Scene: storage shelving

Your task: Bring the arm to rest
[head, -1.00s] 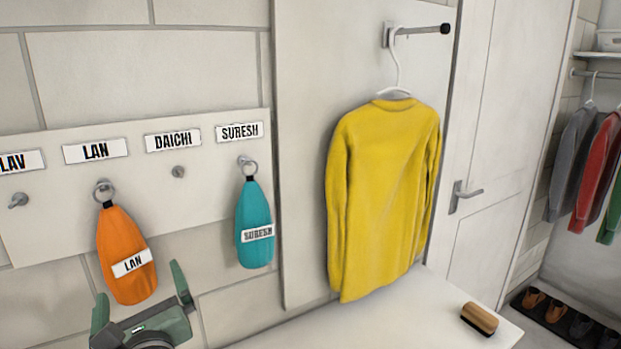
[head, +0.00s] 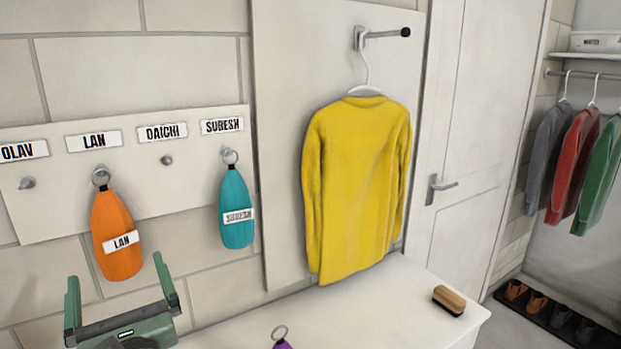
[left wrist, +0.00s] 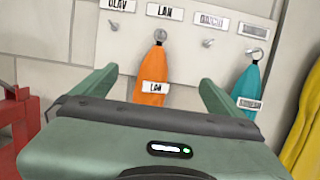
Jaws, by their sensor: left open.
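My left gripper (head: 120,299) is at the lower left of the head view, below the orange pouch, with its two green fingers spread and nothing between them. In the left wrist view its open fingers (left wrist: 152,92) show in front of the wall board. The orange pouch (head: 116,232), tagged LAN, hangs by its ring on the peg under the LAN label. It also shows in the left wrist view (left wrist: 151,68), apart from the fingers. The teal pouch (head: 235,205), tagged SURESH, hangs under the SURESH label. My right gripper is not in view.
The pegs under OLAV (head: 27,183) and DAICHI (head: 167,160) are bare. A purple item with a ring (head: 281,342) shows at the bottom edge. A yellow shirt (head: 357,190) hangs above a white bench (head: 378,308), where a brush (head: 449,300) lies. A red object (left wrist: 16,125) stands left.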

